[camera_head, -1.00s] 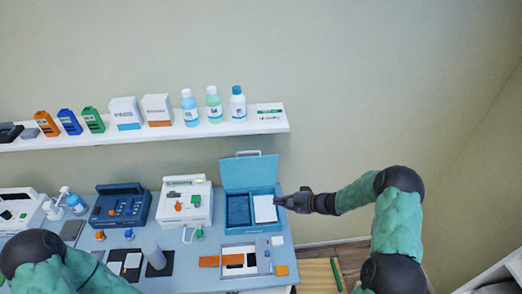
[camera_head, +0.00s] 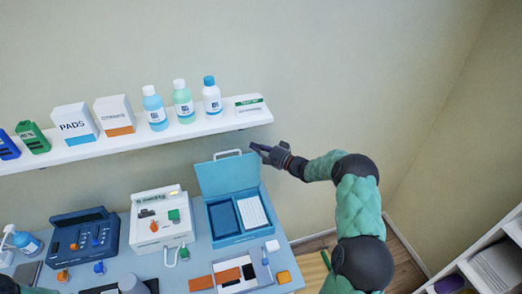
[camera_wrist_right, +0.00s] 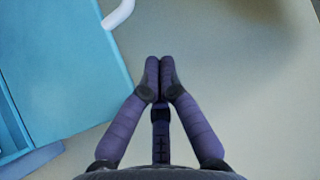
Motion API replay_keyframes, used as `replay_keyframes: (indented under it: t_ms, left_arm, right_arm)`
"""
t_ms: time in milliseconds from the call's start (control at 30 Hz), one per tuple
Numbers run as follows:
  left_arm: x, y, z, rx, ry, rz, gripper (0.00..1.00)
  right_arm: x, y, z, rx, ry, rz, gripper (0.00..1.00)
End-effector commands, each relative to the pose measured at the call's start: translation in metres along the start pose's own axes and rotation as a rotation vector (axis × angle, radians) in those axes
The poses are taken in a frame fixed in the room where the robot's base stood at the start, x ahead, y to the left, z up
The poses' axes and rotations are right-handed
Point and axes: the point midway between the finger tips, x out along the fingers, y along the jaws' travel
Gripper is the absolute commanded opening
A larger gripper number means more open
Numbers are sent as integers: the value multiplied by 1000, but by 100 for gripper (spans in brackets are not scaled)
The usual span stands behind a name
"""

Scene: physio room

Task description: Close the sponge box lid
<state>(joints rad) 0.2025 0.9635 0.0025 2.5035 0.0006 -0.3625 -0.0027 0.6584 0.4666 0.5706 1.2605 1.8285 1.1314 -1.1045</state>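The sponge box (camera_head: 238,217) is blue and stands on the table's right part. Its lid (camera_head: 228,174) stands raised at the back, with a pale handle (camera_head: 227,153) on its top edge. Inside are a dark blue sponge and a white one in two compartments. My right gripper (camera_head: 257,148) is beside the lid's upper right corner, near the handle. In the right wrist view its fingertips (camera_wrist_right: 160,62) are together with nothing between them, and the lid (camera_wrist_right: 65,65) and handle (camera_wrist_right: 120,14) are to their left, apart from them.
A wall shelf (camera_head: 130,139) with bottles and cartons runs above the table. A tray with small blocks (camera_head: 241,274) lies in front. The wall right of the box is clear.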

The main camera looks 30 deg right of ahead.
Motion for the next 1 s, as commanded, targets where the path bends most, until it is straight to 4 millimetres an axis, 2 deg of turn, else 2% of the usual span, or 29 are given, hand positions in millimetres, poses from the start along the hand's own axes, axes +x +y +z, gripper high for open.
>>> replay_keyframes:
  t_ms: [100,333,700,1000]
  left_arm:
    - [-3,1,0,0,0,0,40]
    - [-6,2,0,0,0,0,40]
    - [-16,6,0,0,0,0,40]
    - [-16,6,0,0,0,0,40]
  right_arm:
    - [22,0,1,2,-2,0,0]
    - [54,0,1,1,-2,0,0]
    - [29,0,28,3,0,1,0]
    - [27,1,32,1,0,1,0]
